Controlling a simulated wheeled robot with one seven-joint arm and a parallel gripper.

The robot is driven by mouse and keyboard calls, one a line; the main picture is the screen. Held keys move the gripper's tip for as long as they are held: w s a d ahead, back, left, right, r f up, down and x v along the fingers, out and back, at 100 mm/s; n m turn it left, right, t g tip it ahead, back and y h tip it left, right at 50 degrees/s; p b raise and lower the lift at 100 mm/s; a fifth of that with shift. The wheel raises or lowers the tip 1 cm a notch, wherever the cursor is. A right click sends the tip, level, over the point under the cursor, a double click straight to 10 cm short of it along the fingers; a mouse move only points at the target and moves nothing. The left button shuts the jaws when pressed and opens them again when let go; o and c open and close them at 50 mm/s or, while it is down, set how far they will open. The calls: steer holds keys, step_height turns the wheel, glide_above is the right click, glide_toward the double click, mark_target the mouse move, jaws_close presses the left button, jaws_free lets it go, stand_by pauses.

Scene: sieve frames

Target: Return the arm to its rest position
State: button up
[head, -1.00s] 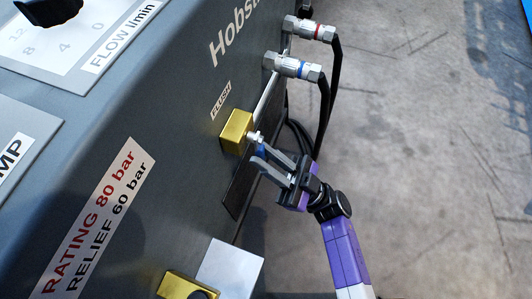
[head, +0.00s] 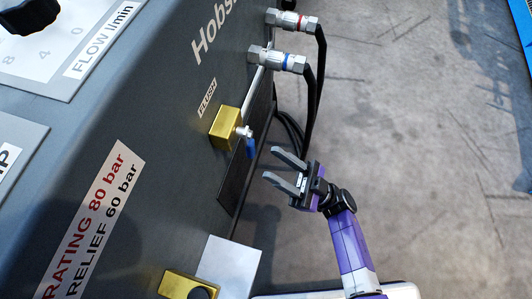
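My gripper (head: 282,168) is open and empty, with its two grey fingers spread apart and pointing toward the machine panel. My purple and white arm comes up from the lower right. The gripper is to the right of and a little below the brass FLUSH valve (head: 225,128), with a visible gap between them. The valve's blue handle (head: 251,148) hangs downward in the picture from the valve's stem and is clear of the fingers.
The grey machine (head: 165,110) fills the left side, with a black knob (head: 30,16) on top. Two hose couplings (head: 278,60) (head: 292,21) with black hoses stick out at the upper middle. A second brass block (head: 180,284) is at the bottom. The concrete floor (head: 430,150) on the right is open.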

steer(key=shift+s+d+f, duration=0.15)
steer(key=shift+d+f, duration=0.3)
steer(key=shift+f, duration=0.05)
